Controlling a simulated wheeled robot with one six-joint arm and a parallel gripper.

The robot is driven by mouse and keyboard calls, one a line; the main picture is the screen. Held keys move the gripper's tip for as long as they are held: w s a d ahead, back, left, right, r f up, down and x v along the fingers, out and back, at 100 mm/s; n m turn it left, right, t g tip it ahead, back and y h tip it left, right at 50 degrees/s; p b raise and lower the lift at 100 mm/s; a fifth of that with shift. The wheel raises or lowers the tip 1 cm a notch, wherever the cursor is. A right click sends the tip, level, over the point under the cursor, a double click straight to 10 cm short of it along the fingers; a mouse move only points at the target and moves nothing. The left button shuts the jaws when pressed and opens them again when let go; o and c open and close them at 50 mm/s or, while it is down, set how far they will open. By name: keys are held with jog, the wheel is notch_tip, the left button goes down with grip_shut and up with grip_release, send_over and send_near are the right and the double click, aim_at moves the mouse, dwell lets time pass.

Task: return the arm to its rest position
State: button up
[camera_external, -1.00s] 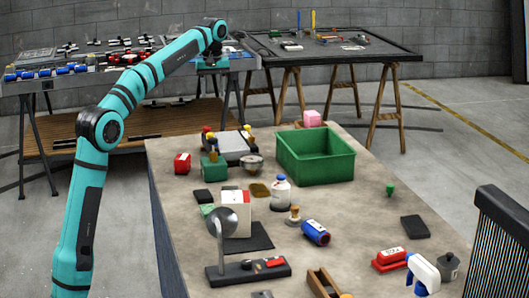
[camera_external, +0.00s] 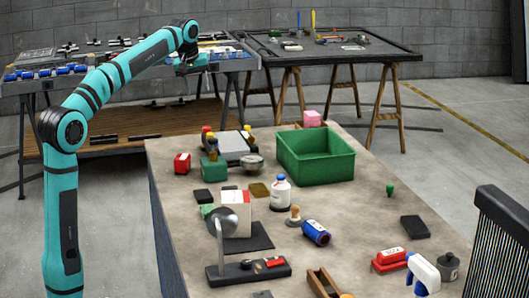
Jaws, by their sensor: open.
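My teal arm rises at the left and bends at the elbow toward the back. My gripper (camera_external: 190,68) hangs at the arm's far end, in front of the back-left table. It is small in the picture; its jaws look open and nothing shows between them. It is up in the air, above and behind the far left corner of the near workbench (camera_external: 340,255). No rest stand or rest mark for the arm shows.
The back-left table (camera_external: 60,83) holds many parts. A second table (camera_external: 330,55) stands behind.

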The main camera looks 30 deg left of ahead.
jog(key=s+a+m+t, duration=0.35)
jog(key=s+t, duration=0.35)
jog(key=s, duration=1.1)
jog(key=s+a+f+m+t, duration=0.1)
jog(key=s+f+t, duration=0.2)
jog(key=s, duration=0.6)
jog(key=s+a+f+m+t, duration=0.1)
jog(key=s+f+t, duration=0.3)
jog(key=s, duration=0.5)
jog(key=shift+s+f+m, duration=0.15)
jog(key=shift+f+m, duration=0.4)
jog(key=shift+f, duration=0.2)
